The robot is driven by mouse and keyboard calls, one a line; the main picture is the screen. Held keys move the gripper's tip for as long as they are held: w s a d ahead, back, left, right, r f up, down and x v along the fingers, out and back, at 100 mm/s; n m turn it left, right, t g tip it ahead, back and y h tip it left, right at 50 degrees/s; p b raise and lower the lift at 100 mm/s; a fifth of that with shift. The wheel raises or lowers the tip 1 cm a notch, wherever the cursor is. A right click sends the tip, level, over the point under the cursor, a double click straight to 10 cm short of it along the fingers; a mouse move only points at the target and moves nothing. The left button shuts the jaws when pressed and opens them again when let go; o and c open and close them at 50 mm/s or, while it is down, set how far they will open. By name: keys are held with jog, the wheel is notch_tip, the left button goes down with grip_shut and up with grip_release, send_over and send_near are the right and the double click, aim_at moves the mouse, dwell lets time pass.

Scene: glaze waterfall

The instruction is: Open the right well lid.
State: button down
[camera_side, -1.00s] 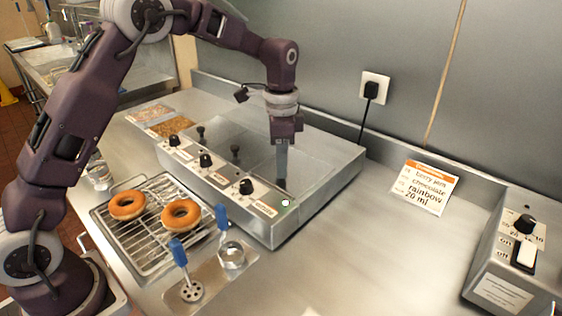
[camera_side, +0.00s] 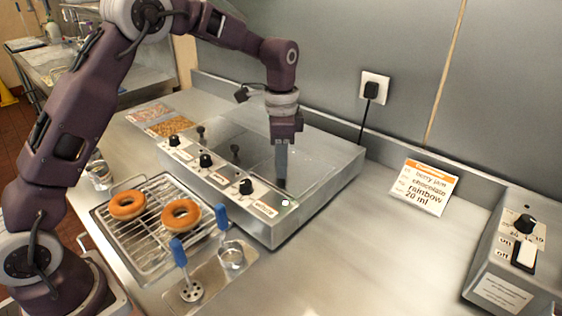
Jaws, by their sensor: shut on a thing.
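The steel warmer (camera_side: 335,180) stands in the middle of the counter, with black knobs along its front. Its right well lid (camera_side: 305,178) is a flat panel on top at the right end and appears to lie flat. My gripper (camera_side: 281,186) points down over this lid, with its fingertips at the small dark handle. The fingers are shut on the lid handle, which they mostly hide.
A wire rack (camera_side: 150,235) with two donuts (camera_side: 181,214) stands at the front left. Blue-handled tools (camera_side: 180,252) rest on a tray in front of the warmer. A card (camera_side: 423,187) and a switch box (camera_side: 515,255) are to the right. The counter between is clear.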

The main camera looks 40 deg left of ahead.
aim_at(305, 161)
jog(key=w, duration=0.9)
jog(key=c, duration=1.2)
grip_release()
